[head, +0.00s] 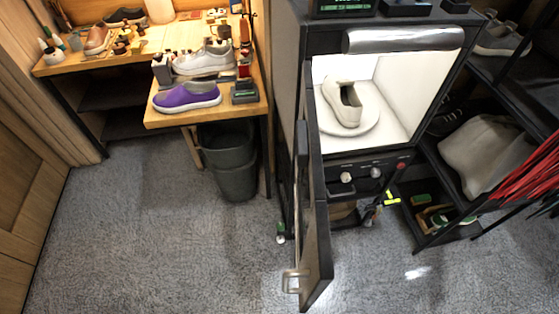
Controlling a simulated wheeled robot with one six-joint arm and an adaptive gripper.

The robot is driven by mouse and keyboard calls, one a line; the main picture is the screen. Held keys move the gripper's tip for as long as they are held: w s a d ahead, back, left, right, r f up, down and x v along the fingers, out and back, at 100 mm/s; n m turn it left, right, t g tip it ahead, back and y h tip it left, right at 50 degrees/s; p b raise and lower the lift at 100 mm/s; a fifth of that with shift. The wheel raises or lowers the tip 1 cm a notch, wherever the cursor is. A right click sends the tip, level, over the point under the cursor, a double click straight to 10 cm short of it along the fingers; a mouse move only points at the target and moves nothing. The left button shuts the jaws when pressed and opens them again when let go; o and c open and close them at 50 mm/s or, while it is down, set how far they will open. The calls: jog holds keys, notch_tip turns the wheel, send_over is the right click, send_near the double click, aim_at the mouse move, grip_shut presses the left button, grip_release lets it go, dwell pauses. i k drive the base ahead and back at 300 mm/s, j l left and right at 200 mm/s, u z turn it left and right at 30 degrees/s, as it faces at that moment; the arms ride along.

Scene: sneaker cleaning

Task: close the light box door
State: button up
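The light box (390,75) is a black cabinet with a bright white interior, at the right of the middle in the head view. A beige sneaker (342,102) stands inside on a round white turntable (368,121). The light box door (317,215) is dark and hinged on the left side of the opening. It stands wide open, swung out toward me and seen nearly edge-on. Its handle (294,281) is at the lower end of the door in the picture. My gripper is not in view.
A wooden workbench (150,117) with shoes and tools is at the upper left, with a dark bin (229,160) beneath. A black shoe rack (440,215) stands right of the light box. Grey carpet (170,230) is clear at the left front.

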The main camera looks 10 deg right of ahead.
aim_at(314, 271)
jog(key=k+j, duration=0.65)
jog(key=k+u, duration=0.05)
jog(key=k, duration=0.05)
